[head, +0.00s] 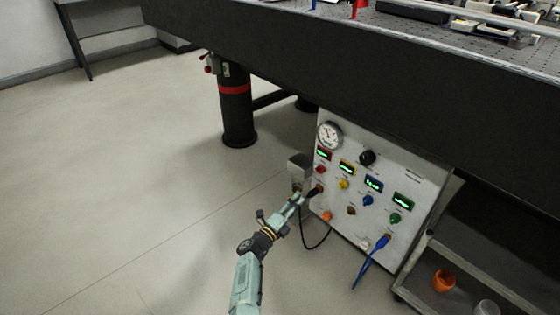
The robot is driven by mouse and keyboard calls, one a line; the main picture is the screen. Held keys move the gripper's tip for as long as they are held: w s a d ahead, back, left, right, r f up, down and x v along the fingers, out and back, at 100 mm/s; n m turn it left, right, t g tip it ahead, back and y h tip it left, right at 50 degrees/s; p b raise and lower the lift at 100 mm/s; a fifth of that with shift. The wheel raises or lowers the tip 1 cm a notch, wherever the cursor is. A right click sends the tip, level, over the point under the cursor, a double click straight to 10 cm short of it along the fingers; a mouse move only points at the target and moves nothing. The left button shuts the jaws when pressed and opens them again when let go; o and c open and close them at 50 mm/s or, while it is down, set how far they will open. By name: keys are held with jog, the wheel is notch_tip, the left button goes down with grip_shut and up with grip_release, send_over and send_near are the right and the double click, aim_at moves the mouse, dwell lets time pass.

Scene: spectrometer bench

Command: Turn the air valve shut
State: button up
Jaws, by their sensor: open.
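A control panel (385,215) stands under the dark table and faces the open floor. A round white gauge (329,135) is at its top left, with a black knob (367,157) to the right of it. A small fitting with a red part (209,64) is on the table leg at the upper left. I cannot tell for sure which of these is the air valve. My gripper (299,199) is open, close to the panel's lower left edge and just below a small grey box (299,164). It is apart from the black knob and from the leg fitting. Its fingertips are small and hard to make out.
The panel carries lit displays and several coloured knobs. A black cable (309,246) hangs near my gripper, and a blue cable (372,260) hangs lower right. An orange cup (444,281) is on the low shelf. The table edge (330,60) overhangs. Floor at left is clear.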

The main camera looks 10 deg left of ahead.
jog(key=w+a+r+n+t, duration=0.1)
jog(key=a+r, duration=0.1)
jog(key=r, duration=0.3)
jog(key=w+a+r+t+y+p, duration=0.1)
jog(key=a+r, duration=0.1)
jog(key=r, duration=0.3)
jog(key=w+a+r+n+t+y, duration=0.1)
jog(key=w+a+r, duration=0.1)
jog(key=r, duration=0.3)
jog(key=shift+a+r+n+t, duration=0.25)
jog(key=shift+n+t, duration=0.05)
